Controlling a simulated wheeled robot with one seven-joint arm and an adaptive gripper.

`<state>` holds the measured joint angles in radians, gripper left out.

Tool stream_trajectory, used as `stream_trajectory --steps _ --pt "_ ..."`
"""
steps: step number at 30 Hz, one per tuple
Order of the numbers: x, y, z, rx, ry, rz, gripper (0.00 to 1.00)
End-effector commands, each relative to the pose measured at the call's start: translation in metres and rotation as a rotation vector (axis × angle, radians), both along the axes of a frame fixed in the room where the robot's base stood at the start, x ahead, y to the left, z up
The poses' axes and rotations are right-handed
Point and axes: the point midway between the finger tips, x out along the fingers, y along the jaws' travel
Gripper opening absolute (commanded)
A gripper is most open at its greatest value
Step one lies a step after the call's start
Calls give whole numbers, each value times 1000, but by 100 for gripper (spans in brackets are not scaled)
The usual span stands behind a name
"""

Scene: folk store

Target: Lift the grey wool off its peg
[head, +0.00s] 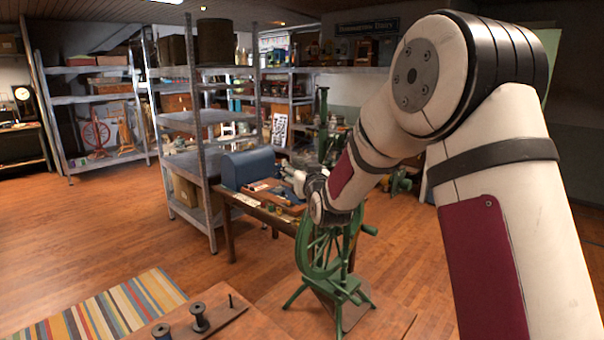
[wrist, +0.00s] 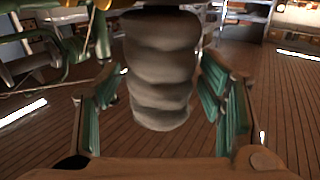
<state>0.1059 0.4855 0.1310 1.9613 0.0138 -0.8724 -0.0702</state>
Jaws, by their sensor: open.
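The grey wool (wrist: 160,68) is a thick, ribbed bundle in the upper middle of the wrist view. It hangs upright, and its lower end is rounded. My gripper (wrist: 162,92) is open, with one teal-padded finger on each side of the wool. Gaps show between the wool and both fingers, so it is around the wool without gripping it. The peg is not visible; the top of the wool is cut off at the picture's upper edge.
A wooden table (head: 230,204) holds a blue-grey domed box (head: 248,168) and small items. A green wheeled machine (head: 318,262) stands close below my wrist. Metal shelves (head: 187,128) rise behind the table. Spools (head: 200,318) stand on a near bench.

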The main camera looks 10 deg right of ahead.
Motion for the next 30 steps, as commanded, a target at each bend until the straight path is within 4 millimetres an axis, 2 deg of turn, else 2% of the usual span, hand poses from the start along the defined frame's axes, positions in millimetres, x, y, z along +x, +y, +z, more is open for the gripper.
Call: stream_trajectory --steps 7,12,13,23,26,30 --pt "2 0 0 0 -1 0 63" --pt "2 0 0 0 -1 0 24" --pt "2 0 0 0 -1 0 19" --pt "2 0 2 0 -2 0 19" --pt "2 0 9 0 -5 0 19" --pt "3 0 32 0 -7 0 19"
